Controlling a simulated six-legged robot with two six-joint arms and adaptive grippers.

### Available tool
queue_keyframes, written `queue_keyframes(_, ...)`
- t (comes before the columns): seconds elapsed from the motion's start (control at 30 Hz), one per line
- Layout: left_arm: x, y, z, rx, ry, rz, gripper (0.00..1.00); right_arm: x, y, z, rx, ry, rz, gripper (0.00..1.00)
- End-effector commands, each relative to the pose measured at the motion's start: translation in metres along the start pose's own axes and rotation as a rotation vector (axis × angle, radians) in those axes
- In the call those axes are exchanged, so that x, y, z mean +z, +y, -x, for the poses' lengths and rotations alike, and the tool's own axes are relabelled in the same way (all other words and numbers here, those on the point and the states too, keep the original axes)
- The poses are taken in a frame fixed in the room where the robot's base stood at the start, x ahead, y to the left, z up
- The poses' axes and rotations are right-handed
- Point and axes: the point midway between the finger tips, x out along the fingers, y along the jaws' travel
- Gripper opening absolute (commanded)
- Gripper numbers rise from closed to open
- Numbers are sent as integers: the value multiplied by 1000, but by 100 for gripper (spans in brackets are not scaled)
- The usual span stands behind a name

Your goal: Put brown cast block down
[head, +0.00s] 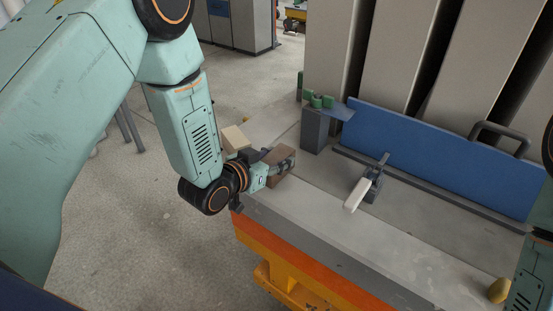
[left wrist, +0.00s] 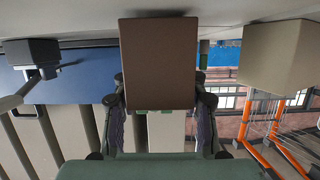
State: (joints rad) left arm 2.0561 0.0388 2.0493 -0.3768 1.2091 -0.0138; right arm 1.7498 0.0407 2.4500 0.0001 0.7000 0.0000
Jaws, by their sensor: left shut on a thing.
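The brown cast block (head: 280,176) is between the fingers of my left gripper (head: 281,161), near the left end of the grey table (head: 330,228). In the left wrist view the block (left wrist: 158,65) fills the upper middle, with a finger on each side of it. The gripper is shut on it. The block is at or just above the tabletop; I cannot tell whether it touches. My right gripper is not in view; only part of my right arm shows at the right edge.
A beige block (head: 235,138) stands just behind my left gripper; it is also in the left wrist view (left wrist: 281,58). A grey post (head: 314,131) with a green knob, a blue panel (head: 430,155) and a clamp with a pale handle (head: 356,195) are to the right.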

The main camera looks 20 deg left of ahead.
Motion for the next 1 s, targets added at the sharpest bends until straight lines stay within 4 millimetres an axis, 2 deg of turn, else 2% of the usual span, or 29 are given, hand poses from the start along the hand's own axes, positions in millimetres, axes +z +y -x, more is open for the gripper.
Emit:
queue_keyframes(0.3,0,0,-3,0,4,-1,0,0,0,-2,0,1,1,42)
queue_keyframes(0.33,0,0,-2,0,2,-1,45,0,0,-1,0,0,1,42)
queue_keyframes(0.57,0,0,-2,0,2,-1,65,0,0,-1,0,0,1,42)
queue_keyframes(0.9,-2,0,-1,-1,2,-1,65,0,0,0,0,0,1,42)
queue_keyframes(1.0,-1,-1,7,-2,-1,2,65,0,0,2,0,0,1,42)
